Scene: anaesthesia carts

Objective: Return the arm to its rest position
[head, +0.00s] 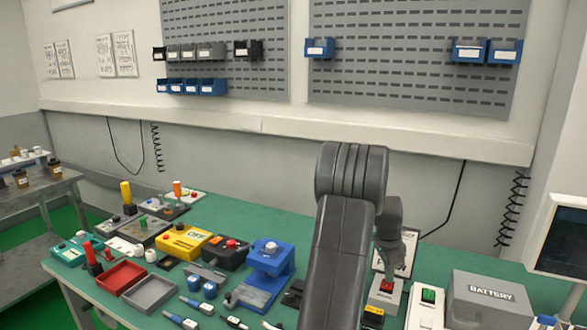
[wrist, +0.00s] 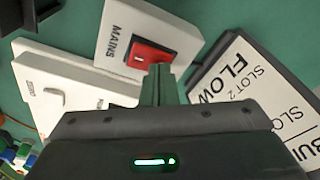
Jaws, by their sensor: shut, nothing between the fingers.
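My arm reaches over the green bench in the head view, with my gripper (head: 389,268) low at the right. My gripper shows in the wrist view (wrist: 159,72) with its fingers shut together and nothing between them. Its tips appear right by the red rocker switch (wrist: 149,56) on the pale box marked MAINS (wrist: 120,35). I cannot tell whether they touch it. In the head view the box with the red switch (head: 387,287) sits below my gripper. My forearm hides part of the bench.
The battery box (head: 490,297) and a green-switch box (head: 428,297) stand at the right. A slot sign (wrist: 240,90) is beside my gripper. A blue stand (head: 270,268), a yellow box (head: 184,241) and trays (head: 150,292) crowd the left.

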